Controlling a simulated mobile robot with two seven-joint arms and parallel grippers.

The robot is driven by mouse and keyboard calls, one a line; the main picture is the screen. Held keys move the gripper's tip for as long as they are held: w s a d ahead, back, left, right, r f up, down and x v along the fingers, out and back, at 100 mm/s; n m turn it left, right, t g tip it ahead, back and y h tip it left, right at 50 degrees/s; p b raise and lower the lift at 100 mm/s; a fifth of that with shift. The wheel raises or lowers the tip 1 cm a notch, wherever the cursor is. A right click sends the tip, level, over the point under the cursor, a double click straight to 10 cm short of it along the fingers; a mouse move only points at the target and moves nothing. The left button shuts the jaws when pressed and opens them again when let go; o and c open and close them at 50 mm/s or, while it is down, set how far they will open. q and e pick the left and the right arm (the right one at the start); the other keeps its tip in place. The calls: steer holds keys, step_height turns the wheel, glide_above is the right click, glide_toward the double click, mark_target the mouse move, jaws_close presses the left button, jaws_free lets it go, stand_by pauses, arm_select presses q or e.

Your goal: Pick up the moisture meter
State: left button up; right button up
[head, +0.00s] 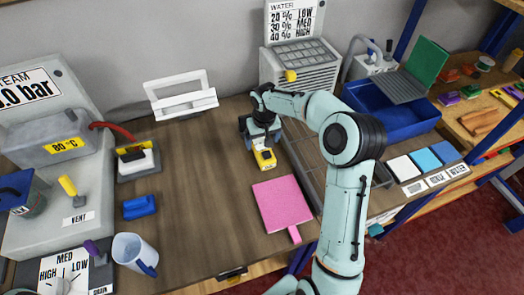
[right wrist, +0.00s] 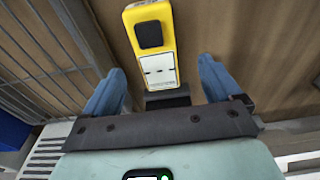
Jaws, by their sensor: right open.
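The moisture meter (head: 265,158) is a small yellow device with a dark patch, lying on the brown bench behind the pink board. In the right wrist view the yellow meter (right wrist: 152,45) shows a black square and a white label. My right gripper (head: 257,135) is above the meter's far end and partly hides it. In the right wrist view the gripper (right wrist: 162,85) is open, with one blue finger on each side of the meter's near end and a gap to both. I cannot tell how far above the meter the fingers are. My left gripper does not show.
A pink board (head: 281,203) lies in front of the meter. A wire rack (head: 301,160) stands close on the right, with a blue bin (head: 400,122) beyond it. A blue block (head: 139,207) and a white jug (head: 133,251) stand to the left. Bench between is clear.

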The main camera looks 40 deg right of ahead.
mark_target(263, 148)
steer(key=shift+w+f, duration=0.25)
steer(key=shift+f, duration=0.75)
steer(key=shift+w+d+f+p, duration=0.15)
steer(key=shift+d+f, duration=0.05)
steer(key=shift+f, duration=0.7)
steer(key=shift+w+d+f+p, duration=0.1)
steer(key=shift+d+f, duration=0.05)
steer(key=shift+f, duration=0.7)
steer(key=shift+w+d+f+p, duration=0.15)
steer(key=shift+d+f, duration=0.05)
steer(key=shift+f, duration=0.7)
steer(key=shift+s, duration=0.15)
steer(key=shift+c, duration=0.6)
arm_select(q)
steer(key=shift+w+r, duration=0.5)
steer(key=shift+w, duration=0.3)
arm_select(e)
steer(key=c, duration=1.1)
